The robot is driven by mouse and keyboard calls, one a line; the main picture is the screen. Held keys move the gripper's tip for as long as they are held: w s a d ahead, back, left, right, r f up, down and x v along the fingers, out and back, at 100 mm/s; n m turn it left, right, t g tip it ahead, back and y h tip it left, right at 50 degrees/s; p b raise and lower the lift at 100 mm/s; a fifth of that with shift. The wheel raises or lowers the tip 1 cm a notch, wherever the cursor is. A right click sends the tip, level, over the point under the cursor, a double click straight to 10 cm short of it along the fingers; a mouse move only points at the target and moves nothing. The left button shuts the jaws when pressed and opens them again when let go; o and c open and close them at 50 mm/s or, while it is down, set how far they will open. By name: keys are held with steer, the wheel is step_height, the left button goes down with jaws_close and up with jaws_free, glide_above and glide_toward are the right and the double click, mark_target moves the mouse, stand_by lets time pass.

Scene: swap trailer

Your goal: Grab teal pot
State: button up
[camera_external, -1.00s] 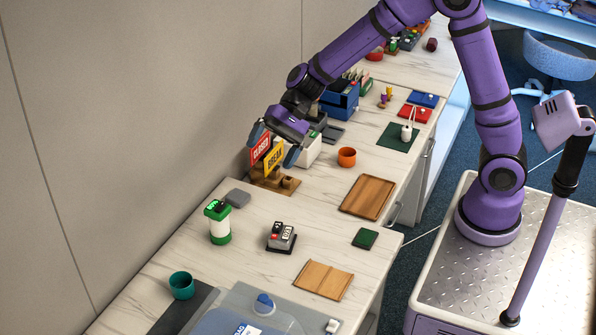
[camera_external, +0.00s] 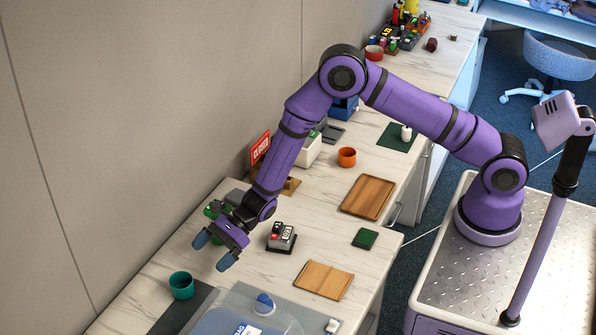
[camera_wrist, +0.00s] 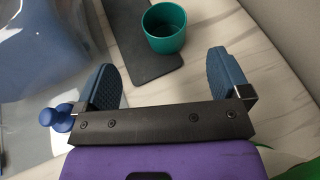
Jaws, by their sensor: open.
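The teal pot (camera_external: 182,286) stands upright on the marble-look counter at the lower left, at the edge of a dark mat. It looks empty in the wrist view (camera_wrist: 165,29), where it sits ahead of my fingers and nearer the right one. My gripper (camera_external: 213,252) is open and empty, above the counter and apart from the pot, on the side toward the back of the counter. Both blue fingertips show in the wrist view (camera_wrist: 166,80), spread wide.
A dark mat (camera_wrist: 140,60) lies beside the pot. A clear-lidded container with a blue knob (camera_external: 264,304) stands to its right. A grey device (camera_external: 281,237) and a wooden board (camera_external: 323,280) lie further right. A green-topped canister is partly hidden behind my gripper. The wall bounds the left.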

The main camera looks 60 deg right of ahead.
glide_toward(173, 290)
steer(key=shift+w+a+f, duration=0.1)
steer(key=shift+a+f, duration=0.35)
steer(key=shift+f, duration=0.2)
steer(key=shift+w+x, duration=0.15)
steer(key=shift+x, duration=1.3)
steer(key=shift+w+x, duration=0.15)
steer(key=shift+x, duration=1.3)
steer(key=shift+d+r, duration=0.1)
steer(key=c, duration=1)
